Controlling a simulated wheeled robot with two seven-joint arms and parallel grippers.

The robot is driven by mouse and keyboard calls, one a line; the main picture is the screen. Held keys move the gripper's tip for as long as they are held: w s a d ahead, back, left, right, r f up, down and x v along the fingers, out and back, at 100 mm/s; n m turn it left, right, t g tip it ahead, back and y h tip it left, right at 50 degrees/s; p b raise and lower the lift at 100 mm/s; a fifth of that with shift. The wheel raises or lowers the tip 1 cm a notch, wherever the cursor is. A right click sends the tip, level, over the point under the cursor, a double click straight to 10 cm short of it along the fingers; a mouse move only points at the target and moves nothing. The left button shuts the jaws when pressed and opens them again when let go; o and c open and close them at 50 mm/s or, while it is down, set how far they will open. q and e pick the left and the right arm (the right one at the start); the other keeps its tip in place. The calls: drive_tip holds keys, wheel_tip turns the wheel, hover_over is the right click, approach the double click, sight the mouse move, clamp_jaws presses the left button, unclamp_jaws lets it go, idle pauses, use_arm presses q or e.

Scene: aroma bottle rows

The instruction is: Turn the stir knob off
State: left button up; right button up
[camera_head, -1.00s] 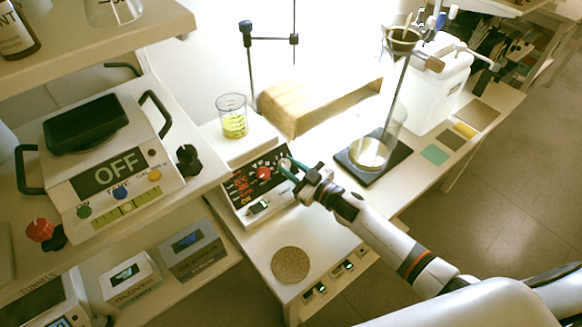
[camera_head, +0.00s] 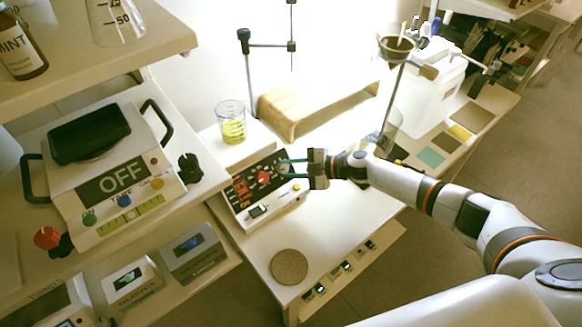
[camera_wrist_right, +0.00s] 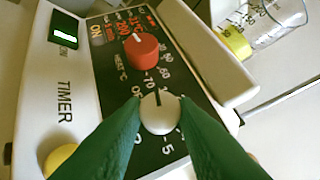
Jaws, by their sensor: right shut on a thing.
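The hot-plate stirrer's front panel (camera_head: 246,189) stands on the bench. In the right wrist view, its pale round knob (camera_wrist_right: 159,116), with a dark pointer line toward the top of the picture, sits on the black dial face. My right gripper (camera_head: 284,169) is shut on this pale knob, with a green fingertip on each side. My left gripper is not in view.
A beaker of yellow liquid (camera_head: 232,127) stands on the stirrer's top. A round cork mat (camera_head: 289,267) lies in front. A balance (camera_head: 120,180) is at left.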

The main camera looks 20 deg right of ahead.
drive_tip(key=shift+w+r+n+g+h+p, duration=0.1)
drive_tip(key=shift+n+g+h+p, duration=0.25)
drive_tip(key=shift+n+g, duration=0.55)
drive_tip(key=shift+w+r+n+g+h+p, duration=0.1)
drive_tip(key=shift+n+g+h+p, duration=0.3)
drive_tip(key=shift+n, duration=0.9)
drive_tip(key=o, duration=1)
drive_tip(key=b+v, duration=0.1)
drive_tip(key=v, duration=1.1)
drive_tip(key=shift+w, duration=0.15)
